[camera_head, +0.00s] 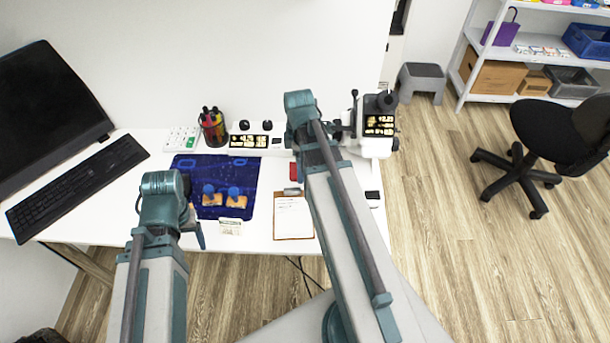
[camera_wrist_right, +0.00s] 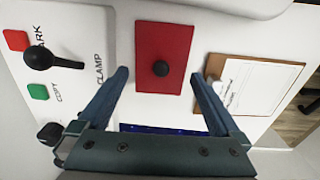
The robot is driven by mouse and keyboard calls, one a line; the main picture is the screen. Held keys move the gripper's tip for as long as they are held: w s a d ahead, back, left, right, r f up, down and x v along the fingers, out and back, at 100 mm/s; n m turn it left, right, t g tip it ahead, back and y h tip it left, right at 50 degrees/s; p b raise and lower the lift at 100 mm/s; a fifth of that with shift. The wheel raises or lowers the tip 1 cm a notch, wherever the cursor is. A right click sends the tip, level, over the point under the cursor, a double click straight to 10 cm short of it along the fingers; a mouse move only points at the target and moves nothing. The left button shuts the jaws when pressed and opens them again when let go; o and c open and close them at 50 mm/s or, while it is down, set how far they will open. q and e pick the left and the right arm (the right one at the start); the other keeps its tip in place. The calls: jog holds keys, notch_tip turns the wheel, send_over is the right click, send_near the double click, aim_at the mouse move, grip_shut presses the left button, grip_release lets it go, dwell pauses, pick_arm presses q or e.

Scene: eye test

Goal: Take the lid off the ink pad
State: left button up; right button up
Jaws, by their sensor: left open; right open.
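In the head view a strip of the red lid (camera_head: 294,172) shows beside my right arm, which hides the rest. The pad under the lid is not visible. My left gripper (camera_head: 197,230) is open and empty near the desk's front edge, by the blue mat (camera_head: 236,172).
A clipboard (camera_head: 293,219) lies in front of the lid. Two blue-knobbed stamps (camera_head: 233,197) stand on the mat. A white device marked CLAMP (camera_wrist_right: 85,95) stands close beside the lid. A pen cup (camera_head: 213,128) and keyboard (camera_head: 78,185) are farther left.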

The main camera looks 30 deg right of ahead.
jog(key=c, duration=1.2)
jog(key=shift+o, duration=0.2)
notch_tip(320, 180, up, 10)
jog(key=p, duration=1)
